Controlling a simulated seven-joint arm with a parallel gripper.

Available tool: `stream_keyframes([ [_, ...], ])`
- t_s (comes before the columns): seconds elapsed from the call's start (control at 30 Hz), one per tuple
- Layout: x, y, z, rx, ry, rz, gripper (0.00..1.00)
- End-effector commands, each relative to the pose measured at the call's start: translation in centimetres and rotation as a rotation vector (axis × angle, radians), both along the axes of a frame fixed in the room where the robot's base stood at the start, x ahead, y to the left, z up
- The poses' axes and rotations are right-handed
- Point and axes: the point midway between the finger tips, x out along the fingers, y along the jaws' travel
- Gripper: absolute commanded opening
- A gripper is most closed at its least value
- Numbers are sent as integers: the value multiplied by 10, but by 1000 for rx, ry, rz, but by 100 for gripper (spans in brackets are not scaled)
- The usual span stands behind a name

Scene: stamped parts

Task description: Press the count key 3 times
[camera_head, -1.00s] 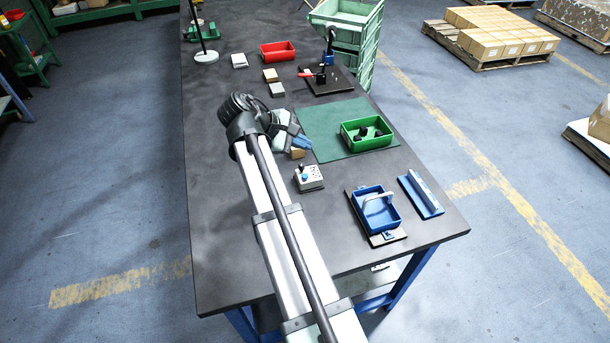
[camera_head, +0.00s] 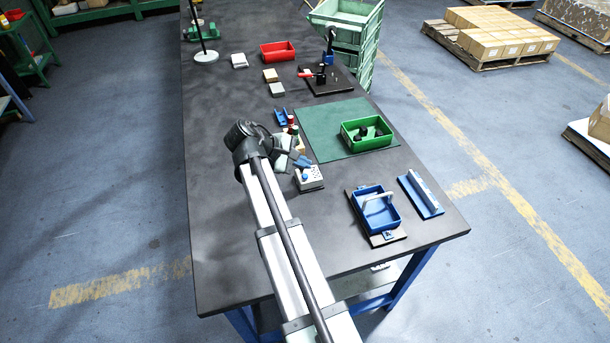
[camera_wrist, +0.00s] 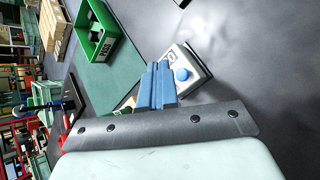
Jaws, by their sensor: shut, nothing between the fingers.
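The counter is a small light-grey box (camera_head: 309,178) on the dark bench, just in front of the green mat. Its key looks like the round blue knob (camera_head: 304,176) on top. In the wrist view the box (camera_wrist: 188,65) shows with the blue knob (camera_wrist: 181,74) and a small dark-framed window. My gripper (camera_head: 303,162) is shut and empty, its blue fingers close together at the box's far edge. In the wrist view the fingers (camera_wrist: 157,84) are just left of the knob. I cannot tell whether they touch the box.
A green bin (camera_head: 366,134) with dark parts stands on the green mat (camera_head: 322,117). A blue bin (camera_head: 376,209) and a blue rail (camera_head: 421,195) are at the front right. A blue bracket (camera_head: 281,117) and small red-topped items are behind my gripper. The bench's left side is clear.

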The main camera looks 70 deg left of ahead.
Motion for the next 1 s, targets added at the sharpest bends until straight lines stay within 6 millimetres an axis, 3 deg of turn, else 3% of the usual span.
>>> stream_keyframes([
  [0.3, 0, 0, -16, 1, 0, -1, 0],
  [1.0, 0, 0, -17, 0, 0, 0, 0],
])
